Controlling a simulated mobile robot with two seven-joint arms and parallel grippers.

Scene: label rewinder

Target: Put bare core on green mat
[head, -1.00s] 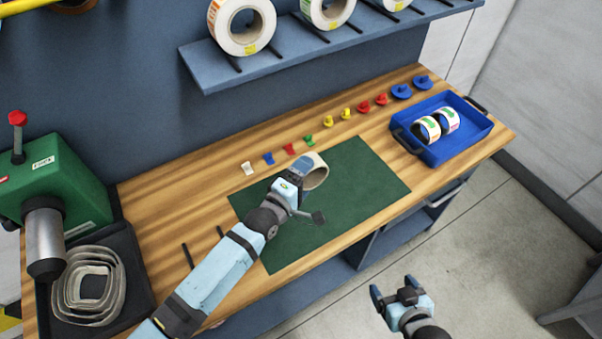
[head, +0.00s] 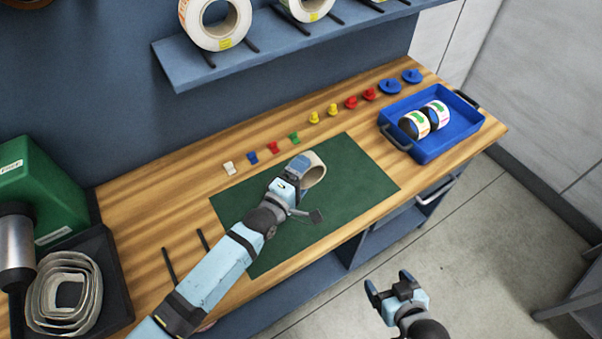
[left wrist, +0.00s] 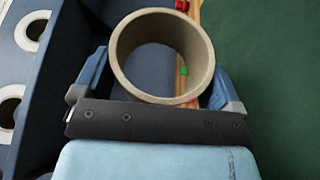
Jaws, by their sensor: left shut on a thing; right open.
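The bare core (head: 316,171) is a short tan cardboard ring, pale on its outside. My left gripper (head: 300,168) is shut on it, one finger on each side, as the left wrist view shows with the core (left wrist: 197,45) between the fingers (left wrist: 160,82). In the head view the core overlaps the back part of the green mat (head: 350,185). I cannot tell whether it touches the mat. The mat lies flat on the wooden bench and also shows at the right of the left wrist view (left wrist: 265,70). My right gripper (head: 388,284) is open and empty, in front of the bench.
A blue tray (head: 432,153) with two labelled rolls stands right of the mat. Small coloured pegs (head: 295,138) line the bench behind the mat. A shelf (head: 280,48) with large rolls hangs above. A black tray (head: 115,290) and green machine (head: 45,195) are at left.

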